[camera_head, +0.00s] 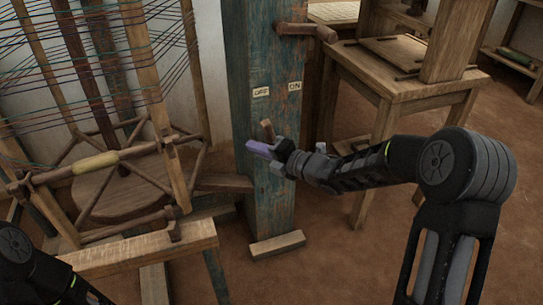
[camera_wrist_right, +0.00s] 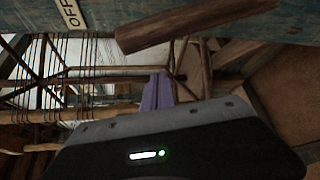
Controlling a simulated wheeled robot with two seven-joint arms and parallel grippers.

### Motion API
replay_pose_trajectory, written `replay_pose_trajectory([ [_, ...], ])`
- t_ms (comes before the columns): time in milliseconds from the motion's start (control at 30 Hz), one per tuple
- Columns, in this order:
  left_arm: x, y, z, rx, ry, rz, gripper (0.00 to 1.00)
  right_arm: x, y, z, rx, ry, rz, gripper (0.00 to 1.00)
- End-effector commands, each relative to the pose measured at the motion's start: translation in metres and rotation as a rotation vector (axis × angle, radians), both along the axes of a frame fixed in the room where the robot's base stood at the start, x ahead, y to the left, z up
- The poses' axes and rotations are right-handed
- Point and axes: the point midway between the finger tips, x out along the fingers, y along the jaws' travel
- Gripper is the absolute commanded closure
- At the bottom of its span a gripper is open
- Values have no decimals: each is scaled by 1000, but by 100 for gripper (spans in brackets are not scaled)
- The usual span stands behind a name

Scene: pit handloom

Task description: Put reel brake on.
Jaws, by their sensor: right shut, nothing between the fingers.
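The blue-green post (camera_head: 262,55) carries an OFF label (camera_head: 261,92) on the left and an ON label (camera_head: 295,86) on the right. A short wooden brake lever (camera_head: 267,130) shows below the labels, its top leaning left toward OFF; its lower part is hidden behind my gripper. My right gripper (camera_head: 256,149), with purple fingers, is shut and empty just below and in front of the lever. In the right wrist view the purple fingers (camera_wrist_right: 158,92) are together, and a wooden bar (camera_wrist_right: 195,25), seemingly the lever, lies apart beyond them. My left gripper is out of view.
The wooden reel (camera_head: 95,163) with coloured threads stands left of the post. A wooden peg (camera_head: 305,30) sticks out high on the post. A wooden table (camera_head: 405,85) stands behind at right. The floor (camera_head: 340,260) at front right is clear.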

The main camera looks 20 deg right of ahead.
Motion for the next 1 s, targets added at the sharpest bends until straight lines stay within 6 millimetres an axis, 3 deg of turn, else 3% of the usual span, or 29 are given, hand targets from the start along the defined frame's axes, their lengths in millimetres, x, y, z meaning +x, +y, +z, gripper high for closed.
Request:
replay_pose_trajectory([
  [33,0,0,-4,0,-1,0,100,8,7,-4,0,1,2,100],
  [100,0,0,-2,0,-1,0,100,11,-11,4,-1,-1,-5,100],
  [333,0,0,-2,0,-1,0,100,16,-31,10,-1,0,-2,100],
  [1000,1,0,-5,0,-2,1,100,17,-38,12,40,3,-2,100],
])
